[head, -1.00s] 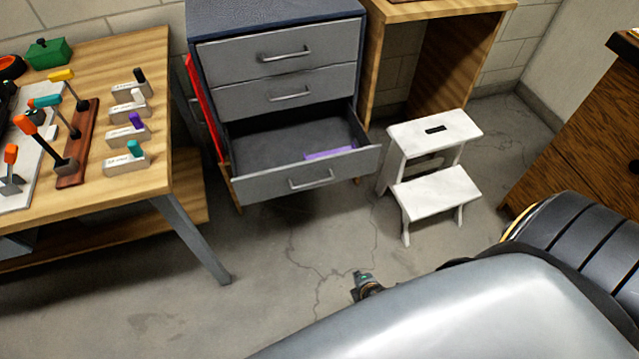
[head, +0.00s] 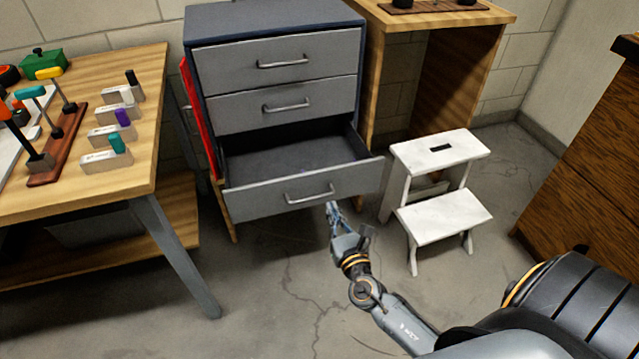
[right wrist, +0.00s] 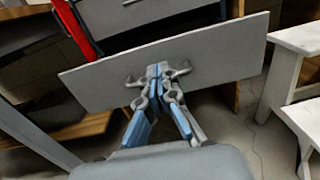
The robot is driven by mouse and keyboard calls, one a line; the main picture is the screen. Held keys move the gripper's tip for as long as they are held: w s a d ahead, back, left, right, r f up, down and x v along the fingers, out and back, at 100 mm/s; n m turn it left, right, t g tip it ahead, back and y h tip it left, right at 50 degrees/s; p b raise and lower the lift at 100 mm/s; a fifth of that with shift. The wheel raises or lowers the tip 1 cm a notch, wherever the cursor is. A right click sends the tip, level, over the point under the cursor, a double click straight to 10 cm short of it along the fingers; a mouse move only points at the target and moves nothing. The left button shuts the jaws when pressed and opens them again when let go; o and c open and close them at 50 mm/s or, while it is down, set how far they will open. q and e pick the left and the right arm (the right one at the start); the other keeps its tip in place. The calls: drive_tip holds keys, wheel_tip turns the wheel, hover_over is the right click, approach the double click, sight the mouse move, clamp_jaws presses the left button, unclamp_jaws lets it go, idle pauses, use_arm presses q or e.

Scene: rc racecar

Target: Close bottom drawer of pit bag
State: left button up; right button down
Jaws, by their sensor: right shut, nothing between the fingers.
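The pit bag (head: 270,20) is a dark blue cabinet with grey drawers. Its bottom drawer (head: 255,200) is pulled well out, and its inside shows empty at the visible part. The two drawers above are shut. My right gripper (head: 332,208) is just in front of the bottom drawer's front, near the right end of its handle (head: 308,195). In the right wrist view the shut, empty fingers (right wrist: 157,75) point at the drawer front (right wrist: 215,55), between the handle's ends. I cannot tell whether they touch it. My left gripper is not in view.
A white step stool (head: 440,200) stands close to the right of the drawer and my right arm. A wooden workbench (head: 140,150) with tools stands at the left. A brown wooden cabinet (head: 590,170) is at the right. The floor in front is clear.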

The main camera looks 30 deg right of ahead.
approach(316, 174)
drive_tip(key=w, duration=0.4)
drive_tip(key=w+d+b, duration=0.1)
drive_tip(key=shift+w+d, duration=0.25)
drive_tip(key=shift+w, duration=0.05)
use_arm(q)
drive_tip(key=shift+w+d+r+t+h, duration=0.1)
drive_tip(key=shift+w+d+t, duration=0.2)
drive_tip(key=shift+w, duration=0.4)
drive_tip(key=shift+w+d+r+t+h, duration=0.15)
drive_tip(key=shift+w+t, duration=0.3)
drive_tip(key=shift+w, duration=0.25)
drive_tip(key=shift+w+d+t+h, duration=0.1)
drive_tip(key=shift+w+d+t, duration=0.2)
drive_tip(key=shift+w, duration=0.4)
use_arm(e)
drive_tip(key=shift+w+d, duration=0.15)
drive_tip(key=shift+w, duration=0.45)
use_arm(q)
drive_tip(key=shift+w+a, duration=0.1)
use_arm(e)
drive_tip(key=shift+w, duration=0.1)
